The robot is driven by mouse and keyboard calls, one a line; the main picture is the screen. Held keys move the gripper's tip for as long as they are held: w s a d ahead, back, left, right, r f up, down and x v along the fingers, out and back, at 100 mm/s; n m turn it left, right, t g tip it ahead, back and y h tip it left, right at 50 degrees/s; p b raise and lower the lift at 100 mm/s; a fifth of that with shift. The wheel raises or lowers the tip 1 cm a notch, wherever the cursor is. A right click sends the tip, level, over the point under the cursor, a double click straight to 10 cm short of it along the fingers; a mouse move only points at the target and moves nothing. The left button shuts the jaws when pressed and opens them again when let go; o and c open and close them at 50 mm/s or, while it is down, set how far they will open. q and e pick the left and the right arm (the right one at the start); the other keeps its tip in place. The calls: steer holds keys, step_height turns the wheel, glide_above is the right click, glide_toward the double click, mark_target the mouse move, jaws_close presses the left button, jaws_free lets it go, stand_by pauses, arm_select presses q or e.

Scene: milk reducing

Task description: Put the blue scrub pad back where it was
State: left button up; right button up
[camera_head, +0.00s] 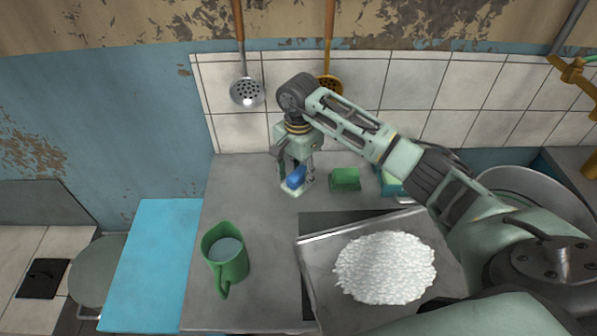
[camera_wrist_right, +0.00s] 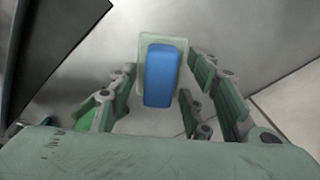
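The blue scrub pad (camera_head: 296,177) lies on a small pale dish (camera_head: 291,189) at the back of the grey counter, near the tiled wall. In the right wrist view the pad (camera_wrist_right: 163,75) rests on the pale greenish dish (camera_wrist_right: 185,42). My right gripper (camera_head: 297,180) points down over the pad. Its fingers (camera_wrist_right: 168,85) stand apart on both sides, with gaps visible between them and the pad. In the head view the gripper hides part of the pad. My left gripper is not in view.
A green sponge (camera_head: 345,179) sits just right of the gripper. A metal tray (camera_head: 313,262) with a white heap (camera_head: 386,267) stands in front right, and a green mug (camera_head: 226,254) front left. A skimmer (camera_head: 246,92) and a ladle (camera_head: 329,84) hang behind.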

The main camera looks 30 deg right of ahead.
mark_target(298, 173)
steer(key=shift+r, duration=0.2)
steer(key=shift+w+r, duration=0.1)
steer(key=shift+r, duration=0.2)
step_height(298, 173, up, 11)
steer(key=b, duration=0.2)
steer(key=shift+r, duration=0.2)
steer(key=shift+f, duration=0.1)
